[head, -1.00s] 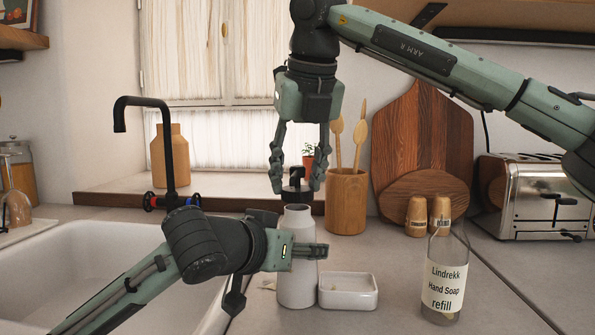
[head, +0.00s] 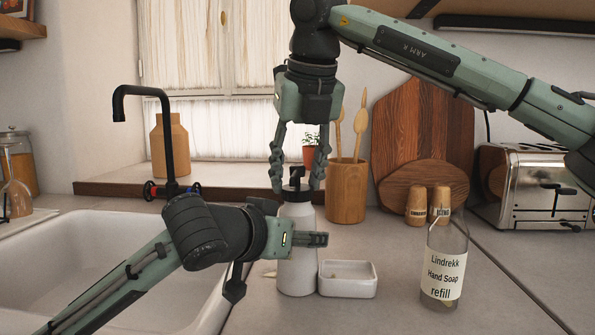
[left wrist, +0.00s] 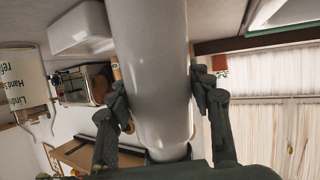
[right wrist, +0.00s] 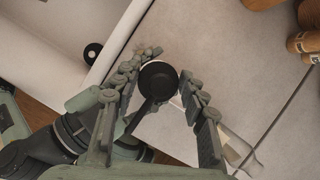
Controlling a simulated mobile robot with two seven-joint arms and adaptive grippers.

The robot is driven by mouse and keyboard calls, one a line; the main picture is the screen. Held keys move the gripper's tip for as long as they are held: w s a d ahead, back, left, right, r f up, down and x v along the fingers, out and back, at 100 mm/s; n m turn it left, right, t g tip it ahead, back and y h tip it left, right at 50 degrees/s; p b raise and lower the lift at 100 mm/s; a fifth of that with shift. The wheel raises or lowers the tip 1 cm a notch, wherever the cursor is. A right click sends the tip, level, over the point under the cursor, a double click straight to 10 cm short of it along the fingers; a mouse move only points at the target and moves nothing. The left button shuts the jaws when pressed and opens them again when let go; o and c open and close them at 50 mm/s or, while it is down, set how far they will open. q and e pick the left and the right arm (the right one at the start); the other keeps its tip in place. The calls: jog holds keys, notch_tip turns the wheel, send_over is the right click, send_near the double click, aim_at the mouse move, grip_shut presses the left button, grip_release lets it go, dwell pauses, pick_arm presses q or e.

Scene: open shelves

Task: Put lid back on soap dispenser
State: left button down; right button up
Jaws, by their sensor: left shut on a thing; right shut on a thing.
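The white soap dispenser bottle (head: 297,268) stands upright on the counter. My left gripper (head: 304,240) is shut around its body from the left; the bottle also fills the middle of the left wrist view (left wrist: 155,75). The black pump lid (head: 295,191) sits at the mouth of the bottle, upright and in line with it. My right gripper (head: 297,180) points down from above, shut on the lid, whose round black top shows between the fingers in the right wrist view (right wrist: 158,80). Whether the lid's thread is engaged cannot be seen.
A small white dish (head: 348,279) stands just right of the bottle. A clear refill bottle (head: 442,275) is farther right. The sink (head: 70,265) with its black tap (head: 165,145) is at left. A wooden utensil pot (head: 346,192) stands behind.

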jog(key=shift+f, duration=0.4)
jog(key=m+h, duration=0.2)
jog(key=m, duration=0.2)
jog(key=shift+a+m, duration=0.1)
jog(key=shift+m, duration=0.3)
jog(key=m+h, duration=0.2)
jog(key=m, duration=0.4)
jog(key=m+g+h, duration=0.1)
jog(key=m, duration=0.2)
jog(key=m+g+h, duration=0.1)
jog(key=m, duration=0.2)
jog(key=shift+f+m+g, duration=0.25)
jog(key=shift+m+g, duration=0.15)
jog(key=shift+m, duration=0.3)
jog(key=shift+r+m+g, duration=0.2)
jog(key=shift+m+g, duration=0.1)
jog(key=shift+m, duration=0.8)
jog(key=o, duration=1.6)
jog(key=shift+c, duration=0.2)
